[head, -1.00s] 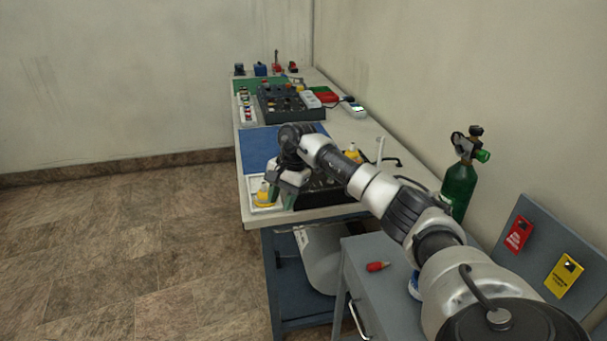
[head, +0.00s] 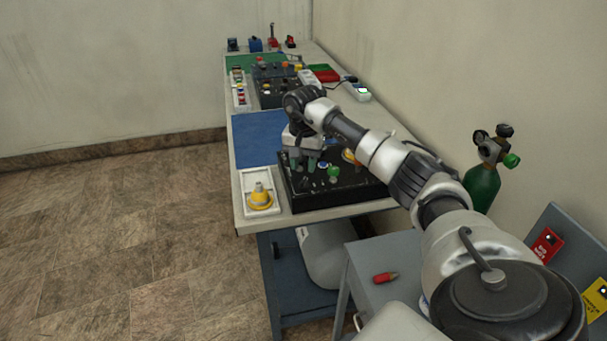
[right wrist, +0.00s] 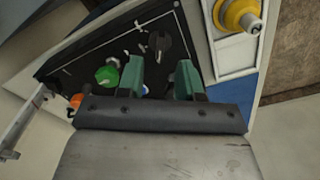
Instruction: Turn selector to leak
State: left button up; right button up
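The black trainer panel (head: 345,197) lies on the near end of the bench; it also shows in the right wrist view (right wrist: 88,62). A dark knob (right wrist: 158,42), which looks like the selector, stands on the panel in the right wrist view; its labels are too small to read. My right gripper (head: 303,167) is over the panel's left part, pointing down. In the right wrist view its green fingers (right wrist: 160,66) are apart with nothing between them, and the dark knob lies just beyond their tips. My left gripper is not in view.
A green knob (head: 333,173) stands close to the right gripper. A white tray (head: 247,203) with a yellow fitting (head: 260,198) is left of the panel. A blue mat (head: 258,138) lies behind. A green cylinder (head: 482,188) stands at the right by the wall.

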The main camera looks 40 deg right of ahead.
aim_at(304, 180)
jog(key=shift+w+d+f+p, duration=0.1)
jog(key=shift+f+p, duration=0.2)
jog(key=shift+f, duration=2.3)
grip_shut()
